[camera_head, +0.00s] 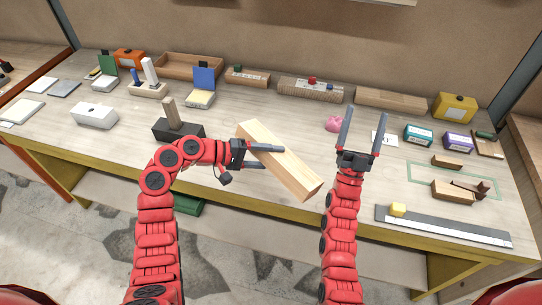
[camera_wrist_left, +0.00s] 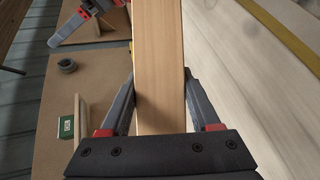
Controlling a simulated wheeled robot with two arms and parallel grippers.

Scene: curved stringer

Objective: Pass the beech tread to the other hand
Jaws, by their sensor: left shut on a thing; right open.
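The beech tread (camera_head: 285,163) is a long, pale wooden block. It is held tilted above the front part of the bench, its near end lower and to the right. My left gripper (camera_head: 265,157) is shut on it near its upper left part. In the left wrist view the tread (camera_wrist_left: 160,65) stands between the two fingers (camera_wrist_left: 160,100) and runs away from the camera. My right gripper (camera_head: 362,135) is open and empty, to the right of the tread and apart from it, fingers pointing to the back of the bench. It also shows at the wrist view's top left (camera_wrist_left: 92,8).
A dark block with an upright wooden piece (camera_head: 178,130) stands left of the tread. A pink object (camera_head: 334,124) lies beside my right gripper. Boxes and trays line the back.

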